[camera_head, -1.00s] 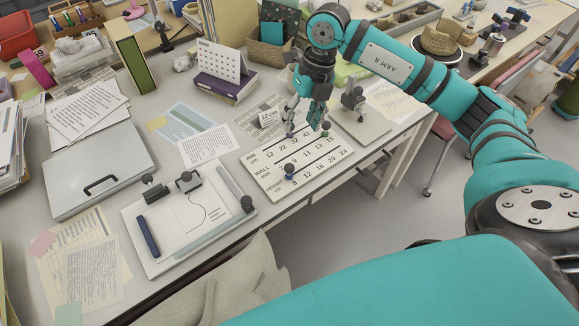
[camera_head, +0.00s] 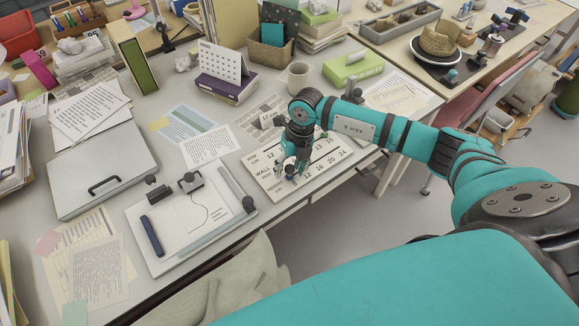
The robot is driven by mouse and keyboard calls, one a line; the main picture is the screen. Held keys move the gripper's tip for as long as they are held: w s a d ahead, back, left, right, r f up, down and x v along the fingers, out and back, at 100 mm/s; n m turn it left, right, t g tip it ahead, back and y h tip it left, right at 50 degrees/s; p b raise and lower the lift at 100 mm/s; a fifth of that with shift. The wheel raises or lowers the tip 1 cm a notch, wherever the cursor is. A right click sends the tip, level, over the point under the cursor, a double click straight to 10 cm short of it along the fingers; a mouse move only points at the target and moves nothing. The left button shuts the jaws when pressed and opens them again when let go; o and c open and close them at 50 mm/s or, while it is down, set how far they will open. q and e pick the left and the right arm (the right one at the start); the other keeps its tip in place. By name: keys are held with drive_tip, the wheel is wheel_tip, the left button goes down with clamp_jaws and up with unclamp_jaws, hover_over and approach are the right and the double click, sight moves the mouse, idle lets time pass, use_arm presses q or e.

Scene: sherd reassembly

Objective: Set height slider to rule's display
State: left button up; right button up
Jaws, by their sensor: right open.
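The white slider board (camera_head: 334,161) lies near the table's front edge, with printed rows for rim, wall and height. On its height row, several numbers up to 24 show at the right. A small display (camera_head: 268,119) behind the board reads "12 cm". My right gripper (camera_head: 290,170) points down over the left part of the height row, open. The height slider's dark knob is hidden behind the gripper, so I cannot tell whether the fingers touch it. My left gripper is not in view.
A drawing board with clamps (camera_head: 190,183) lies left of the slider board. A grey case (camera_head: 97,170) lies further left. A mug (camera_head: 298,76), a calendar (camera_head: 223,62) and a green box (camera_head: 352,67) stand behind. Papers cover much of the table.

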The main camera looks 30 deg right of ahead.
drive_tip(key=shift+f, duration=0.25)
clamp_jaws()
idle(0.4)
